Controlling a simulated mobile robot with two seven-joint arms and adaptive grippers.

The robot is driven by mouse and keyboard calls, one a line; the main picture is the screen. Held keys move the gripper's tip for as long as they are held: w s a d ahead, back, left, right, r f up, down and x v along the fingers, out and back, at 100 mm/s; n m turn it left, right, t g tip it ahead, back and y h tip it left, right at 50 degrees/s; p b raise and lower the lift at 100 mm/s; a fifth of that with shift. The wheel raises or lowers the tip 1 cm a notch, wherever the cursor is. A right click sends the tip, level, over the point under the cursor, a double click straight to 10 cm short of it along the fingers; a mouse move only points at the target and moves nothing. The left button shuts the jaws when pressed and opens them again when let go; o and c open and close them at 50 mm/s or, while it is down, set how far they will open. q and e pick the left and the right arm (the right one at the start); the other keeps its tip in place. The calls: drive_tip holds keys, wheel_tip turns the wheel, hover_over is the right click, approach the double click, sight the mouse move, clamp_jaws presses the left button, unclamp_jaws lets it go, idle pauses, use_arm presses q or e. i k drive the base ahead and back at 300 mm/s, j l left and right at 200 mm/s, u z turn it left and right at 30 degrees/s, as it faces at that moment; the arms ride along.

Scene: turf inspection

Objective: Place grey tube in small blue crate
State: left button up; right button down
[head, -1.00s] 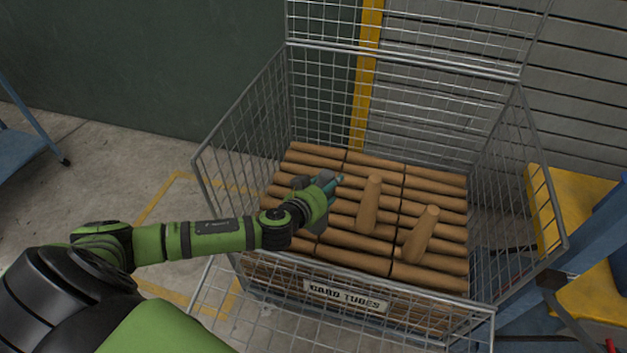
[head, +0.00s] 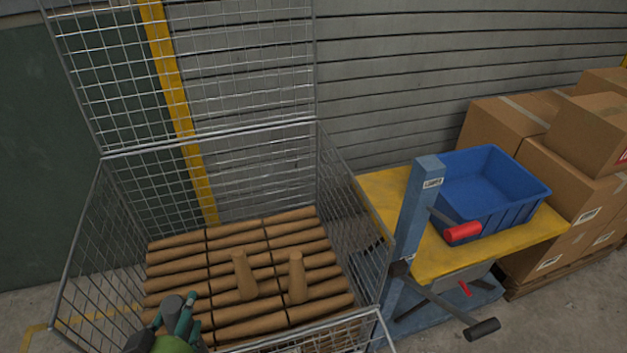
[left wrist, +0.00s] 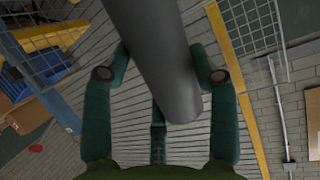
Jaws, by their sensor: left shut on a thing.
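The grey tube (left wrist: 160,60) shows large in the left wrist view, between the green fingers of my left gripper (left wrist: 162,76). The gripper is shut on it. In the head view my left gripper (head: 178,318) is at the lower left, over the front left part of the wire cage, with the dark grey tube (head: 171,306) small and partly covered by the fingers. The small blue crate (head: 510,216) stands on a yellow-topped table at the right, well apart from the gripper. Its visible inside looks empty. My right gripper is not in view.
The wire cage (head: 316,125) holds rows of brown card tubes (head: 290,213); two stand up out of them. Its side mesh and a blue post (head: 413,215) lie between gripper and crate. The yellow table (head: 390,190) has bare room left of the crate. Cardboard boxes (head: 570,170) stand behind right.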

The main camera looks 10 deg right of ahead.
sight(468, 205)
drive_tip(key=l+u, duration=0.1)
drive_tip(key=u, duration=0.4)
drive_tip(key=k+u, duration=0.15)
drive_tip(key=u, duration=0.35)
drive_tip(key=k+l+u, duration=0.1)
drive_tip(key=u, duration=0.35)
drive_tip(key=k+l+u, duration=0.2)
drive_tip(key=u, duration=0.2)
drive_tip(key=k+l+u, duration=0.1)
drive_tip(key=u, duration=0.3)
drive_tip(key=k+u, duration=0.6)
drive_tip(key=u, duration=0.25)
drive_tip(key=k+l+u, duration=0.15)
drive_tip(key=k+u, duration=0.55)
drive_tip(key=k, duration=0.2)
drive_tip(key=k+j+u, duration=0.15)
drive_tip(key=k+u, duration=0.25)
drive_tip(key=k+l+z, duration=0.1)
drive_tip(key=k+z, duration=0.3)
drive_tip(key=k+l+z, duration=0.2)
drive_tip(key=z, duration=0.6)
drive_tip(key=k+l+z, duration=0.1)
drive_tip(key=z, duration=0.35)
drive_tip(key=l+z, duration=0.1)
drive_tip(key=z, duration=0.3)
drive_tip(key=l+z, duration=0.1)
drive_tip(key=z, duration=0.3)
drive_tip(key=k, duration=0.05)
